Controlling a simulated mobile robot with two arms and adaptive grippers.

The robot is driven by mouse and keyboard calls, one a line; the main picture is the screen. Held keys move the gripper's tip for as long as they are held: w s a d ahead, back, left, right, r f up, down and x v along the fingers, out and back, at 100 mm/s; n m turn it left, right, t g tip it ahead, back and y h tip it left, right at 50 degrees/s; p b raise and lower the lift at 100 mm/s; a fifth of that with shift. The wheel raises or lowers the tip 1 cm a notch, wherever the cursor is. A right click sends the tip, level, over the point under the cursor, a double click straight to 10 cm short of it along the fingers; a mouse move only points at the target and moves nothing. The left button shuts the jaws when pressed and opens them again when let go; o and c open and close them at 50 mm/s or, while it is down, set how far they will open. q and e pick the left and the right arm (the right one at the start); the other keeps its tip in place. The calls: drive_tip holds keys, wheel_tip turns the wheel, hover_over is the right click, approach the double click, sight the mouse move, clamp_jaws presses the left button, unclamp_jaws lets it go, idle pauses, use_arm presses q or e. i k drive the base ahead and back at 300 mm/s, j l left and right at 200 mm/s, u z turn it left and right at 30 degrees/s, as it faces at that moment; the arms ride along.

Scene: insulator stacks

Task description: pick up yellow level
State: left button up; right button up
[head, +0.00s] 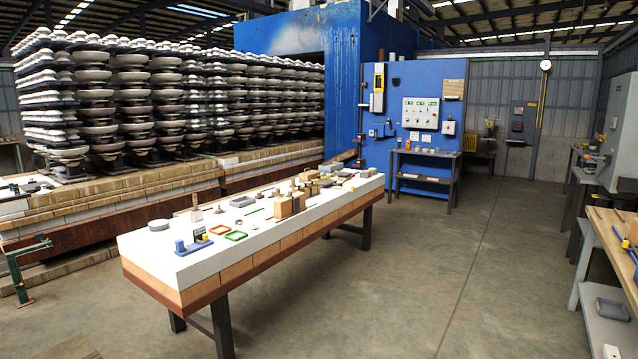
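I cannot make out a yellow level for certain. A thin yellow bar-like thing (618,234) lies on the wooden workbench at the right edge, small and partly cut off by the frame. A tall, thin yellow strip (541,100) runs upright on the far wall below a round white dial. Neither of my grippers shows in the head view.
A long white-topped table (160,262) with many small parts stands in the middle. Stacked insulators (130,95) fill the left. A blue cabinet (400,75) and small dark table (425,155) stand behind. Open concrete floor (440,270) lies between table and wooden workbench (612,222).

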sight(318, 178)
drive_tip(key=i+l+z, duration=0.2)
drive_tip(key=i, duration=0.2)
drive_tip(key=i+z, duration=0.45)
drive_tip(key=i, duration=2)
